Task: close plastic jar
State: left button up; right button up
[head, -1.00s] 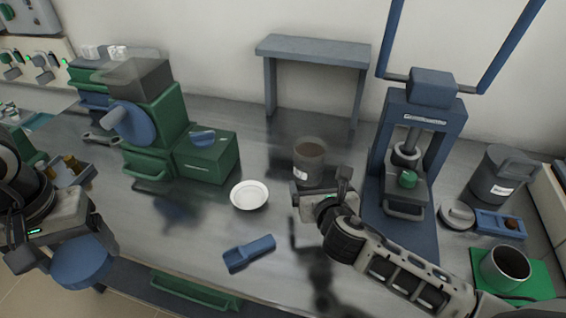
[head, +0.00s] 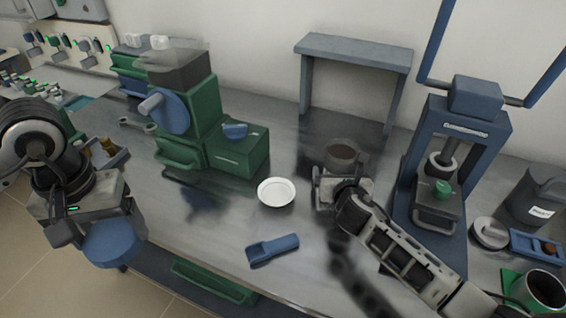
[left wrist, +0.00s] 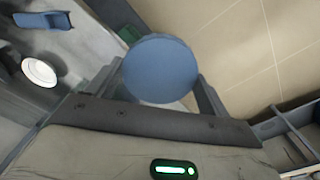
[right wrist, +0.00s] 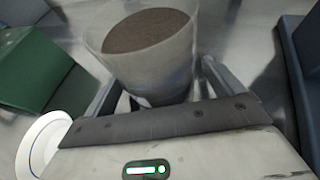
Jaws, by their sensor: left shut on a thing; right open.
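The clear plastic jar (head: 342,156), filled with brown powder, stands upright and without a lid on the metal bench. In the right wrist view the jar (right wrist: 150,50) is between the fingers of my right gripper (right wrist: 160,82), which is open; I cannot tell whether a finger touches it. My right gripper also shows in the head view (head: 343,178), in front of the jar. My left gripper (head: 105,222) is shut on a round blue lid (head: 112,245), held by the bench's front left edge. The lid also shows in the left wrist view (left wrist: 160,68), over the floor.
A white dish (head: 277,192) and a blue scoop (head: 272,250) lie on the bench between my grippers. A green machine (head: 205,130) stands left of the jar, a blue press (head: 450,150) to the right. A blue stand (head: 352,52) is behind the jar.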

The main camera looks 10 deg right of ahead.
pick_arm(q)
jog(key=shift+f, duration=0.15)
pick_arm(e)
jog(key=shift+x, duration=0.85)
jog(key=shift+r, duration=0.1)
jog(key=c, duration=1.4)
pick_arm(q)
jog(key=shift+r, duration=0.2)
pick_arm(e)
jog(key=shift+r, duration=0.6)
pick_arm(q)
jog(key=shift+r+p, duration=0.85)
jog(key=shift+p, duration=0.15)
pick_arm(e)
jog(key=s+a+r, duration=0.7)
jog(key=s+r, duration=0.4)
jog(key=s, duration=0.1)
jog(key=shift+r, duration=0.4)
jog(key=shift+s, duration=0.1)
